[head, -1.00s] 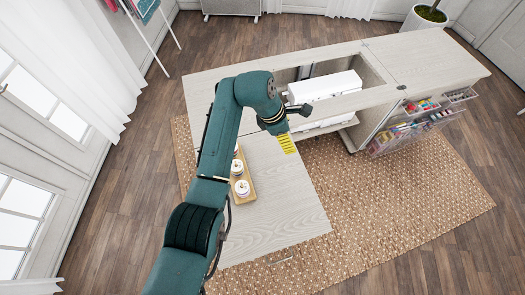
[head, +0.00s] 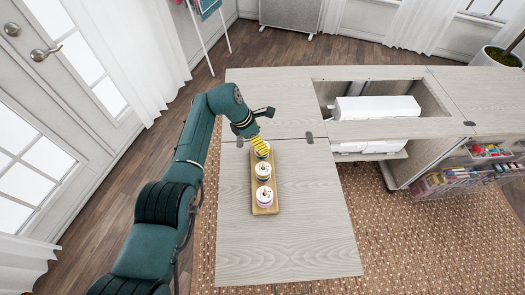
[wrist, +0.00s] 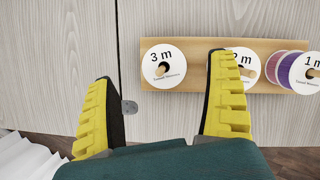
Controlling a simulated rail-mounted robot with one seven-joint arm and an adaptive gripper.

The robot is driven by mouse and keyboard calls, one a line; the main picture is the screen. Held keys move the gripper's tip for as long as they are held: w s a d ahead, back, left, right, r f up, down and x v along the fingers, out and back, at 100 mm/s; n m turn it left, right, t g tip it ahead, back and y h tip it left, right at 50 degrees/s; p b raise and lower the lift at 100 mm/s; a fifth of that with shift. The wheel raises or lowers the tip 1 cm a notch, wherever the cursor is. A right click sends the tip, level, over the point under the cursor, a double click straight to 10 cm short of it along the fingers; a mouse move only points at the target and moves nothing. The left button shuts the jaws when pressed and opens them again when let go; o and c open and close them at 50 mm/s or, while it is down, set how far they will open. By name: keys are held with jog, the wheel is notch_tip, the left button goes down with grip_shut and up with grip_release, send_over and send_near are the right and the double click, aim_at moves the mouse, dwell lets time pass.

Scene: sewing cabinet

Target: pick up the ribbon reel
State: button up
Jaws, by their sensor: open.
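Three ribbon reels lie in a row on a wooden board (head: 257,210) on the pale cabinet leaf. In the wrist view, the white "3 m" reel (wrist: 157,80) is at the left end of the board. The "2 m" reel (wrist: 240,56) is in the middle, partly hidden by a finger. The "1 m" reel (wrist: 308,72) at the right edge is cut off, with purple ribbon showing. My gripper (wrist: 163,66) has yellow fingers spread apart and nothing between them. In the head view my gripper (head: 260,145) is at the far end of the board, partly covering the far reel.
The cabinet top has an open well with a white machine (head: 376,107) to the right. The leaf (head: 300,240) is clear right of and in front of the board. A hinge (wrist: 129,107) shows near my gripper.

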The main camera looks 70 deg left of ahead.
jog(key=f, duration=0.1)
jog(key=f+b, duration=0.1)
jog(key=f, duration=0.1)
jog(key=f+b, duration=0.1)
jog(key=shift+w+d+f, duration=0.15)
jog(key=shift+w+f, duration=0.1)
jog(key=shift+f, duration=0.1)
jog(key=shift+w+f, duration=0.25)
jog(key=shift+f, duration=0.1)
jog(key=shift+o, duration=0.5)
jog(key=shift+f, duration=0.1)
jog(key=shift+s+d, duration=0.1)
jog(key=c, duration=1.1)
jog(key=shift+c, duration=0.6)
notch_tip(320, 180, up, 10)
jog(key=p, duration=0.3)
jog(key=shift+r, duration=0.2)
